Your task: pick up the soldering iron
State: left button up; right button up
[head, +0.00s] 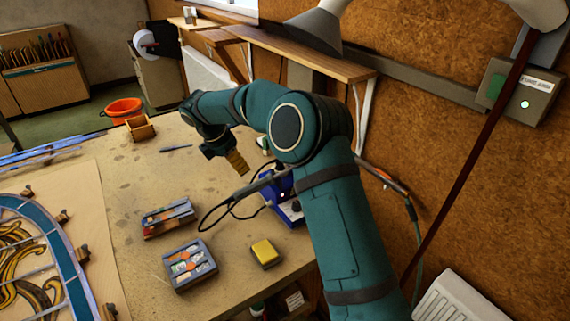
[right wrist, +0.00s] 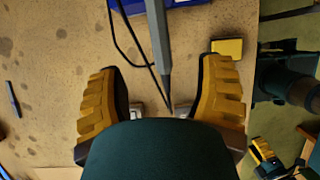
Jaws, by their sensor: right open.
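The soldering iron (head: 252,188) has a grey handle and a black cable that loops over the bench. In the head view it leans out from a blue soldering station (head: 276,187). In the right wrist view the iron (right wrist: 157,45) lies between my right gripper's yellow fingers, its thin end towards the palm, with a gap on both sides. My right gripper (head: 237,162) is open and empty, beyond the iron in the head view. What looks like my left gripper (right wrist: 264,152) shows small at the lower right of the wrist view; its opening is unclear.
A yellow sponge block (head: 265,253) and two small trays (head: 190,266) (head: 168,219) stand nearer on the bench. The leaded panel (head: 50,235) lies at left. A pen-like tool (head: 176,148), a wooden box (head: 140,128) and an orange bucket (head: 122,109) are farther off.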

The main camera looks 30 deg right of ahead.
aim_at(253, 184)
jog(key=x, duration=0.8)
jog(key=shift+s, duration=0.15)
jog(key=shift+w+x, duration=0.15)
jog(key=shift+x, duration=1.25)
jog(key=shift+w+x, duration=0.15)
jog(key=shift+x, duration=1.25)
jog(key=shift+a, duration=0.1)
grip_shut()
